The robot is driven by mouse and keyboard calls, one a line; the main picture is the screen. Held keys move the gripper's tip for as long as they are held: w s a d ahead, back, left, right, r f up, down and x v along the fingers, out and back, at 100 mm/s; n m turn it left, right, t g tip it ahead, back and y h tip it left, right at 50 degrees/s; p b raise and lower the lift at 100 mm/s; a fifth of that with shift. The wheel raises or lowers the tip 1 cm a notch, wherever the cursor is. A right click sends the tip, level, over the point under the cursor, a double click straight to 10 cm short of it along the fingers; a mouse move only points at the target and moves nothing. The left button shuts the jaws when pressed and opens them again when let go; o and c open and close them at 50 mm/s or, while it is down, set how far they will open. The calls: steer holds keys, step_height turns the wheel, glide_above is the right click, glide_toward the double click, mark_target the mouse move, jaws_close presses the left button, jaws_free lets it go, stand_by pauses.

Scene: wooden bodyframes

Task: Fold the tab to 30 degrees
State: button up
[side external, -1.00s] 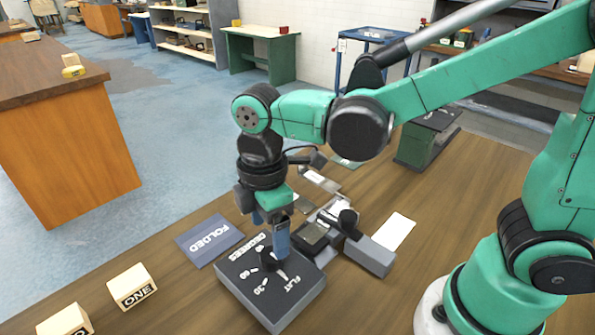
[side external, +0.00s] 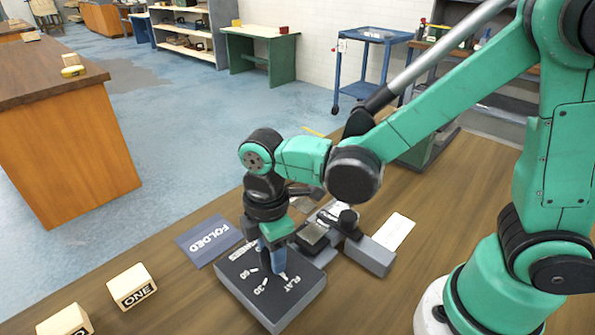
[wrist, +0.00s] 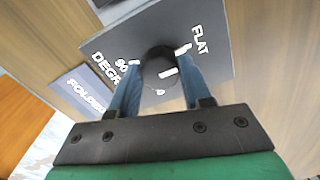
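The dark dial box (side external: 262,303), marked DEGREES, FLAT, 30 and 60, sits on the bench. Its black knob (wrist: 158,66) shows in the wrist view, with a white mark on its FLAT side. My gripper (side external: 273,266) is down at the box, and its blue fingers (wrist: 160,78) stand on either side of the knob. Whether they press on it is unclear. In the side view the fingers largely hide the knob.
A blue FOLDED card (side external: 208,241) lies left of the dial box and also shows in the wrist view (wrist: 82,90). A wooden block marked ONE (side external: 131,287) and another block (side external: 66,320) stand at front left. A white card (side external: 395,231) lies right of the device.

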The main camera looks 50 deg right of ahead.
jaws_close()
steer(key=shift+m, duration=0.3)
steer(key=m, duration=1.2)
stand_by(0.5)
steer(key=o, duration=1)
jaws_free()
steer(key=shift+c, duration=0.2)
